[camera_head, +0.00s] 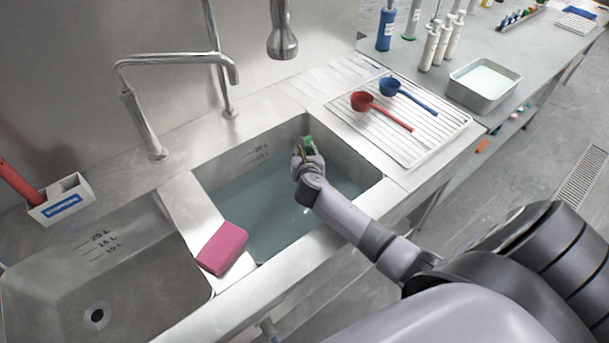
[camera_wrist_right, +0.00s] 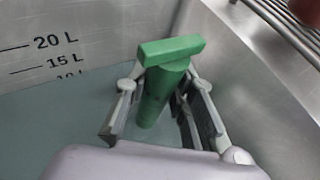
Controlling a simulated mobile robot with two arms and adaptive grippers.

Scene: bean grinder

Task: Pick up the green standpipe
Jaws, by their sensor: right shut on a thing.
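The green standpipe (camera_wrist_right: 160,92) has a flat T-shaped top and a round body that goes down into the water. In the wrist view it stands nearly upright, leaning slightly. My right gripper (camera_head: 303,158) reaches into the filled sink basin, with its fingers on both sides of the standpipe, shut on it below the T top. In the head view only a small green part (camera_head: 307,142) of the standpipe shows; the gripper hides the rest. The standpipe's lower end is hidden. My left gripper is not in view.
The basin (camera_head: 345,150) holds water; its walls stand close around the gripper. A pink sponge (camera_head: 222,248) lies on the divider beside an empty basin (camera_head: 150,275). A faucet (camera_head: 140,115) stands behind. Red (camera_head: 362,101) and blue (camera_head: 390,86) scoops lie on the drying rack (camera_head: 435,150).

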